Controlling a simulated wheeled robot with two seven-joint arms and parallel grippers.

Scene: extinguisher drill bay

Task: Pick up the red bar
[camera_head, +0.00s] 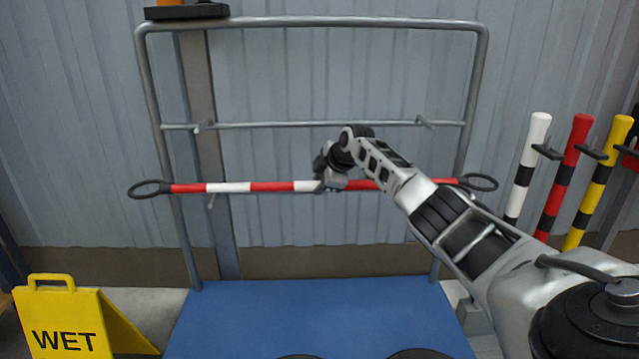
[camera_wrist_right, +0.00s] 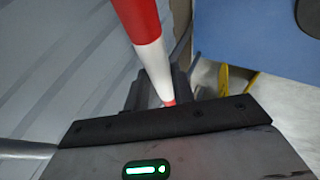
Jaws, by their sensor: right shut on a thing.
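The red bar (camera_head: 277,187) is a long red-and-white banded bar with a black loop at each end. It lies level across the front of a grey tube rack (camera_head: 310,22) in the head view. My right gripper (camera_head: 331,182) is shut on it right of its middle and hides a short piece. In the right wrist view the bar (camera_wrist_right: 148,50) runs down between the fingers (camera_wrist_right: 155,93). A small peg (camera_head: 211,202) shows just under the bar's left part; I cannot tell whether they touch. My left gripper is not in view.
A rail with two hooks (camera_head: 300,125) crosses the rack above the bar. White (camera_head: 531,158), red (camera_head: 570,165) and yellow (camera_head: 605,170) banded posts stand at the right. A yellow WET sign (camera_head: 65,315) stands front left. A blue mat (camera_head: 320,305) lies below, mostly clear.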

